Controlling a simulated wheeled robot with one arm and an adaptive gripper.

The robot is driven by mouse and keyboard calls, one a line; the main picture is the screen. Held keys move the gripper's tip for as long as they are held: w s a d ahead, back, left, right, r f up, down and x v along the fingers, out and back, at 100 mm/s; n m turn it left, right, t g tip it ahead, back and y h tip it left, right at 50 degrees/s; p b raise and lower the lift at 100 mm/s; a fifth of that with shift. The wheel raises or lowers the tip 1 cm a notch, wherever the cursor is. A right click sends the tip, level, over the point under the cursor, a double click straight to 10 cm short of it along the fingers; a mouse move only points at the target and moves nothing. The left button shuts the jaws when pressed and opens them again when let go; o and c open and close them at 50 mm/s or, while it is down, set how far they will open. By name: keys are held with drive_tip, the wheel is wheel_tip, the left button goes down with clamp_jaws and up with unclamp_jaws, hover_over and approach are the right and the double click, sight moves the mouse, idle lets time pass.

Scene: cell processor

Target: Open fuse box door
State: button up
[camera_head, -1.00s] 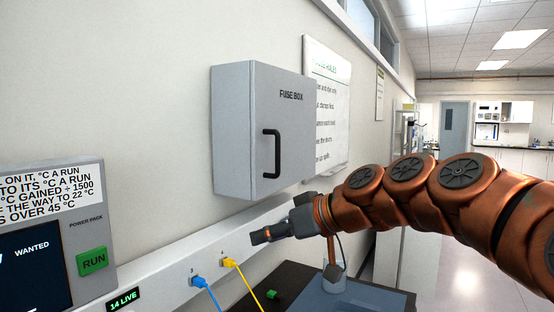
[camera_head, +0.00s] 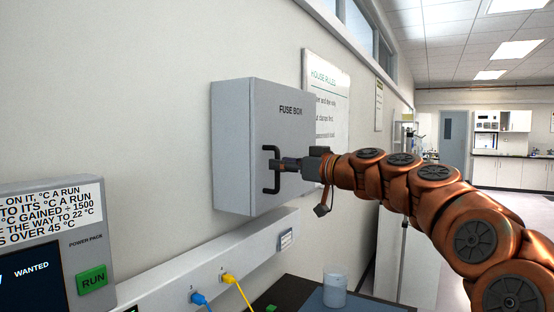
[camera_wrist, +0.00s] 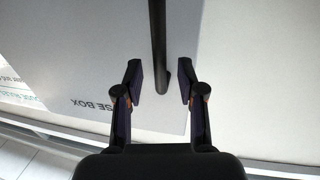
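The grey fuse box (camera_head: 240,150) hangs on the wall with its door (camera_head: 293,140) shut. The door carries a black bar handle (camera_head: 277,178), upright in the head view. My gripper (camera_head: 276,163) is at the door front, level with the upper part of the handle. In the wrist view my gripper (camera_wrist: 161,85) is open, with one finger on each side of the handle bar (camera_wrist: 158,40). Gaps show between the bar and both fingers, so they look apart from it. The handle's end lies between the fingertips.
A white trunking (camera_head: 250,245) with blue (camera_head: 197,298) and yellow (camera_head: 228,279) plugs runs below the box. A power pack (camera_head: 50,240) stands at left. A beaker (camera_head: 334,290) stands on the dark bench below. A house rules board (camera_head: 328,110) hangs just beyond the box.

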drive_tip(key=shift+x, duration=1.15)
clamp_jaws()
